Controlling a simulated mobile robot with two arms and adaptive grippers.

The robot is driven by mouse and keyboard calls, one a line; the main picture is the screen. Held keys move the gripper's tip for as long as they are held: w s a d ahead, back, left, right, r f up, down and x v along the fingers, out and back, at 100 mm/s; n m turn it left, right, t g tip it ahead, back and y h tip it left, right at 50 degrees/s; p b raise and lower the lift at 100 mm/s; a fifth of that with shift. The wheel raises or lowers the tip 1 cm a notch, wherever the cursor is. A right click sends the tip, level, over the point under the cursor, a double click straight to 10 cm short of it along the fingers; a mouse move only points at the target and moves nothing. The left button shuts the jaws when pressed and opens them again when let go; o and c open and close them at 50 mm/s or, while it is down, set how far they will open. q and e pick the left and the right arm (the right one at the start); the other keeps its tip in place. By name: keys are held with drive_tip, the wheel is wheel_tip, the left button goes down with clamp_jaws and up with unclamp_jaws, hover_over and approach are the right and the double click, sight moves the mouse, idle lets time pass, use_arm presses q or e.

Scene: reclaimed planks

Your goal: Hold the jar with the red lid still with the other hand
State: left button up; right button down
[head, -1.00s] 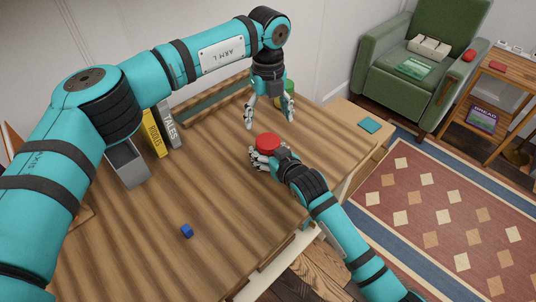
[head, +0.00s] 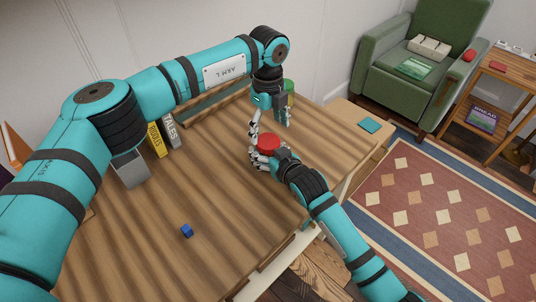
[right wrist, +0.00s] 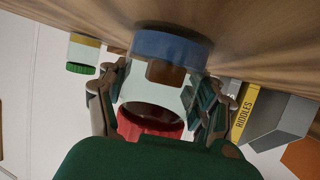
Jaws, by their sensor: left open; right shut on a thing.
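The jar with the red lid (head: 268,142) stands on the wooden table; its lid shows in the head view, its body mostly hidden by my right gripper. My right gripper (head: 262,158) is shut on the jar's body, fingers on both sides.
A green-lidded jar (head: 289,86) stands behind my left gripper. Books (head: 157,141) and a grey block (head: 131,170) stand at the table's left back. A small blue cube (head: 187,230) lies nearer the front. The table's middle (head: 200,190) is clear.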

sight(268, 140)
use_arm(q)
drive_tip(key=shift+f, duration=2.15)
drive_tip(key=c, duration=1.2)
drive_tip(key=m, duration=0.3)
drive_tip(key=shift+m, duration=0.4)
drive_tip(key=shift+c, duration=0.2)
drive_tip(key=m, duration=1.6)
drive_tip(key=shift+m, duration=0.3)
